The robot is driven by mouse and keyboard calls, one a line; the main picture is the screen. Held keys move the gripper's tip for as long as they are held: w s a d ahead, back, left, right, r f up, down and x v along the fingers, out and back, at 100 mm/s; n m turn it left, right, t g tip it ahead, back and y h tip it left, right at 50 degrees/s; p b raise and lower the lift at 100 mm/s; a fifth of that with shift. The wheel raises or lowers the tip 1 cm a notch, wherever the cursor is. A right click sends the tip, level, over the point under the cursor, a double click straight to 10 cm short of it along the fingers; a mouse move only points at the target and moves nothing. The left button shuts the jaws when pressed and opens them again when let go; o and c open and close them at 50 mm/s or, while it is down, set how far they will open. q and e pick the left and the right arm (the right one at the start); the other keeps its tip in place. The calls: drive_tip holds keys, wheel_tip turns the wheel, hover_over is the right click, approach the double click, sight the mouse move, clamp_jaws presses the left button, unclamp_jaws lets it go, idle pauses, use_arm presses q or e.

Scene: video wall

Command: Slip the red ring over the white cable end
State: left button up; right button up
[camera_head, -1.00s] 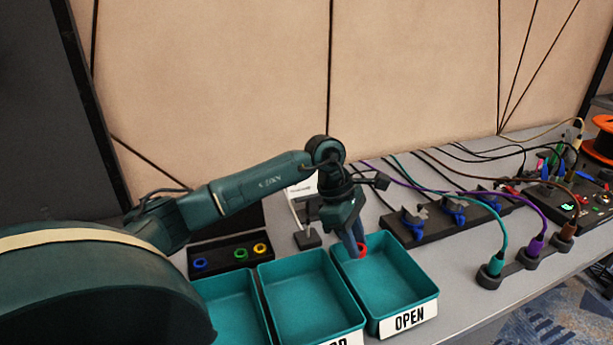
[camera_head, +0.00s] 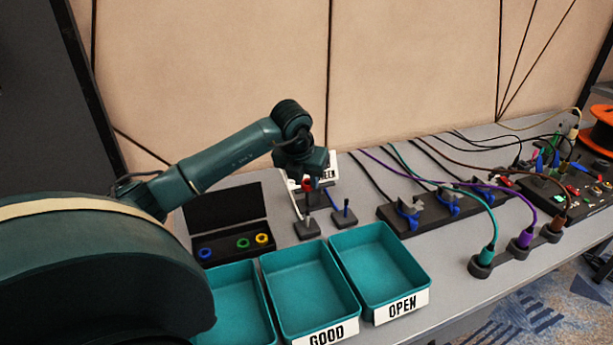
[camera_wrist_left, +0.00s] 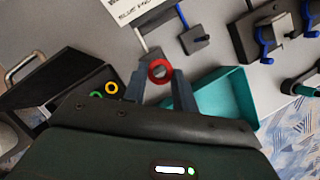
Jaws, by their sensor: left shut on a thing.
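The red ring (camera_head: 308,185) is held in my left gripper (camera_head: 309,188), which is shut on it. In the left wrist view the red ring (camera_wrist_left: 160,71) sits between the two fingertips (camera_wrist_left: 160,80). The white cable end (camera_head: 296,208) slants up from a small dark stand (camera_head: 307,229) just below and left of the gripper. It also shows in the left wrist view (camera_wrist_left: 142,42), just beyond the ring. The ring appears close to it but not around it; the exact gap is hard to tell. My right gripper is not in view.
A blue cable end (camera_head: 332,201) on another stand (camera_head: 344,217) is close on the right. A white sign (camera_head: 322,170) stands behind. A dark box (camera_head: 236,240) holds blue, green and yellow rings. Teal trays (camera_head: 384,262) line the front; cable holders (camera_head: 428,212) stand right.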

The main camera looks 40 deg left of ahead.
use_arm(q)
drive_tip(key=shift+f+b, duration=0.55)
drive_tip(key=shift+f, duration=0.3)
wheel_tip(320, 180, down, 4)
drive_tip(key=b, duration=0.3)
drive_tip(key=shift+f, duration=0.15)
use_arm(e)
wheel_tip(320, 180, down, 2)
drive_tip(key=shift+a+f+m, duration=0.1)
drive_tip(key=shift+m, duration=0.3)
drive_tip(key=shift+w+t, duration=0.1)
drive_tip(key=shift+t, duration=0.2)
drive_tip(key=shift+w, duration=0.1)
use_arm(q)
drive_tip(key=shift+f, duration=0.1)
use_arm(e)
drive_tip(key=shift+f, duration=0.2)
